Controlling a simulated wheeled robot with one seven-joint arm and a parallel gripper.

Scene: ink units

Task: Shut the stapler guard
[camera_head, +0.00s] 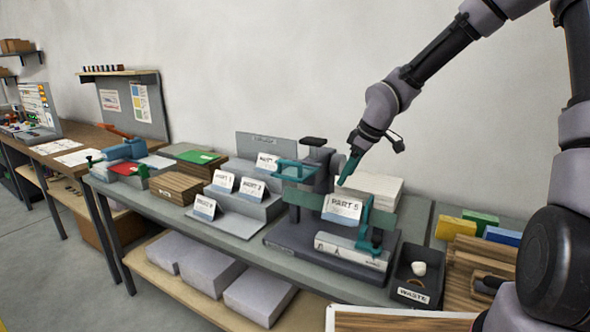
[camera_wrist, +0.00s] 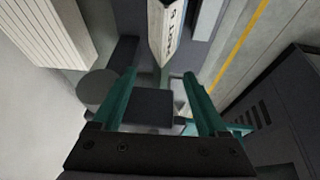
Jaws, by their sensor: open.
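The grey stapler (camera_head: 318,158) stands on a dark base on the bench. A teal frame (camera_head: 293,172) sticks out at its left and another teal frame (camera_head: 375,232) stands at its right front; I cannot tell for sure which is the guard. A card marked PART 5 (camera_head: 342,207) stands at its front, above a white booklet (camera_head: 352,250). My gripper (camera_head: 346,172) is above the stapler's right side, pointing down. In the wrist view my gripper (camera_wrist: 160,76) is open with nothing held, and the booklet (camera_wrist: 166,30) lies ahead of its fingertips.
A white paper stack (camera_head: 372,188) stands behind the stapler at right. A black WASTE bin (camera_head: 412,292) is at its right, with wood and coloured blocks (camera_head: 480,220) beyond. Stepped grey card holders (camera_head: 237,213) stand at left.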

